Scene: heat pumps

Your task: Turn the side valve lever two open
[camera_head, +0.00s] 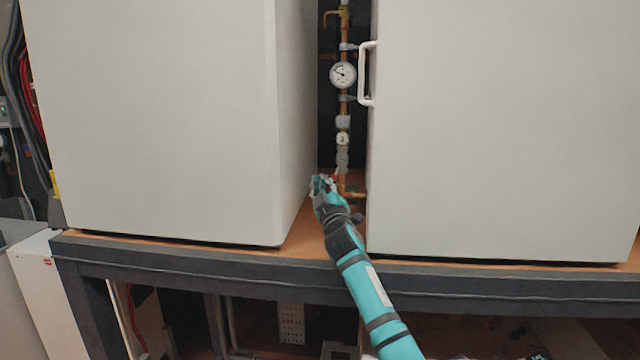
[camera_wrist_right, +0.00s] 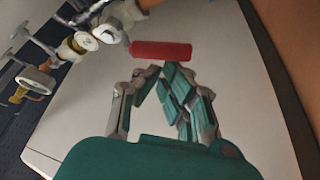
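The red valve lever (camera_wrist_right: 160,50) lies crosswise just ahead of my right gripper's fingertips (camera_wrist_right: 157,74) in the right wrist view. In the head view my right gripper (camera_head: 322,184) is in the gap between the two white units, beside the lower end of the copper pipe (camera_head: 343,182). There the lever is mostly hidden or too small to make out clearly. My left gripper is out of view.
A white unit (camera_head: 160,120) stands left of the gap and another (camera_head: 500,130) right of it, with a white handle (camera_head: 366,74). A round gauge (camera_head: 342,74) sits on the pipe above my gripper. The bench's dark front edge (camera_head: 460,285) runs below.

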